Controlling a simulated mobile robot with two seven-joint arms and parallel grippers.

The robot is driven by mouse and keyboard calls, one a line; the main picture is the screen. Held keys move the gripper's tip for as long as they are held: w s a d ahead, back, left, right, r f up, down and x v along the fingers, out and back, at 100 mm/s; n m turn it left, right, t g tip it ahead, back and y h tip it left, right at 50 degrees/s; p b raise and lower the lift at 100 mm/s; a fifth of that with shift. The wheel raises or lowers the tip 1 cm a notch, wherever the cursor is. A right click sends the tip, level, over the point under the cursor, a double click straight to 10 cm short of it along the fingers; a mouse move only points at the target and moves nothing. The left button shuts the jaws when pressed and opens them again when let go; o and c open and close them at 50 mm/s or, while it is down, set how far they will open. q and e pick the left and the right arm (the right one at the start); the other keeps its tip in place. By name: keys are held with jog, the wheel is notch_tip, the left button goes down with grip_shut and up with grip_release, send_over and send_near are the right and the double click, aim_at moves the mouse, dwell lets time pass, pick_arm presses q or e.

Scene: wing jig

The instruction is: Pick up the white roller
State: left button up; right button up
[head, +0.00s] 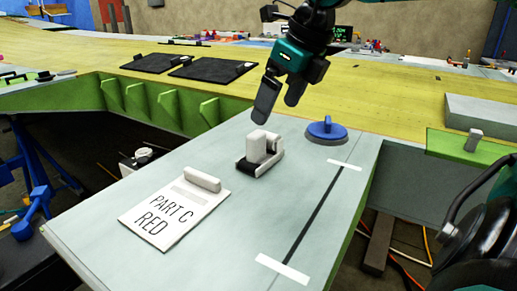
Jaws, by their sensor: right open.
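The card lies flat on the grey tabletop. My right gripper (281,100) comes down from the top right. Its dark fingers are apart, with nothing between them. It is above and behind a white fitting with a dark base (258,150), up and to the right of the roller, and does not touch the roller. My left gripper is not in view.
A blue suction-cup-like disc (326,131) stands right of the white fitting. A dark line with white end strips (313,215) runs along the tabletop. Black pads (212,67) lie on the yellow wing surface behind. The tabletop's front middle is clear.

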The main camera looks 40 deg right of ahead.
aim_at(263, 138)
jog(key=x, duration=0.9)
jog(key=shift+f, duration=0.1)
jog(key=shift+c, duration=0.2)
jog(key=c, duration=0.7)
